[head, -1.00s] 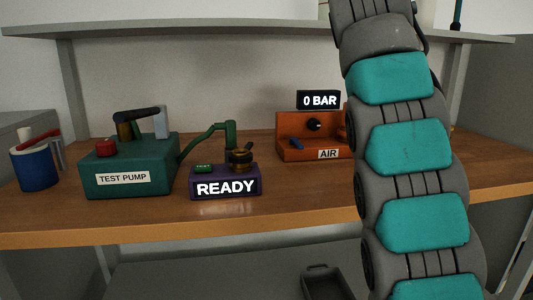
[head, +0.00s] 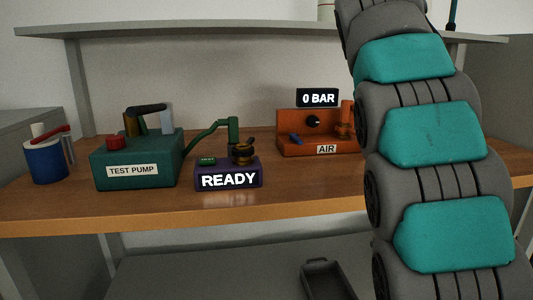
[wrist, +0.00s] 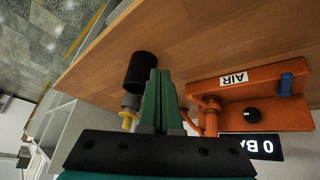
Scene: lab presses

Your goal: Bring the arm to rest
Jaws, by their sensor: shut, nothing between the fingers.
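My arm (head: 430,135), grey with teal pads, rises along the right side of the head view and leaves it at the top. My gripper is outside the head view. In the wrist view my gripper (wrist: 158,76) shows its green fingers shut together with nothing between them. The fingers point over the wooden bench (wrist: 215,35). Beside the fingertips is a black cylinder (wrist: 140,72); I cannot tell whether they touch it. The orange AIR unit (wrist: 262,112) lies to the right of the fingers.
The bench holds a blue pot (head: 46,162), a green TEST PUMP (head: 135,165), a purple block (head: 228,176) reading READY and the orange AIR unit (head: 305,144) with a 0 BAR display (head: 317,98). A shelf (head: 200,29) runs above. A dark tray (head: 328,281) sits below.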

